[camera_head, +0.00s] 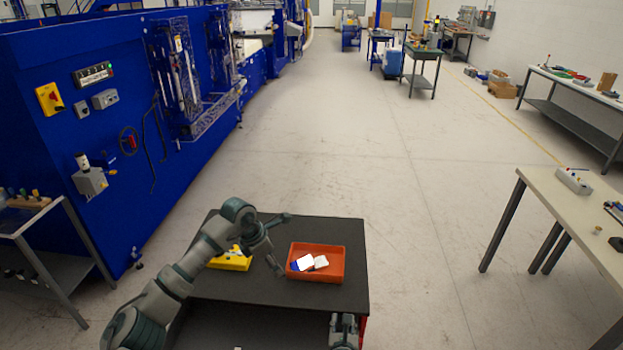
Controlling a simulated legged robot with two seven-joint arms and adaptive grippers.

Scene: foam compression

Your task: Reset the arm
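My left arm reaches in from the lower left over a black table (215,284). Its gripper (276,266) hangs above the table between a yellow object (230,262) and an orange tray (338,271). The fingers are too small to tell whether they are open or shut, and nothing held is visible. My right gripper (343,332) shows at the bottom edge, in front of the table; its finger state is unclear. The tray holds white pieces (320,262), one with a blue edge.
A large blue machine (75,160) with controls stands at left. A grey cart (45,235) is at the left edge. A pale workbench (575,215) stands at right. Open floor (400,180) lies beyond the black table.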

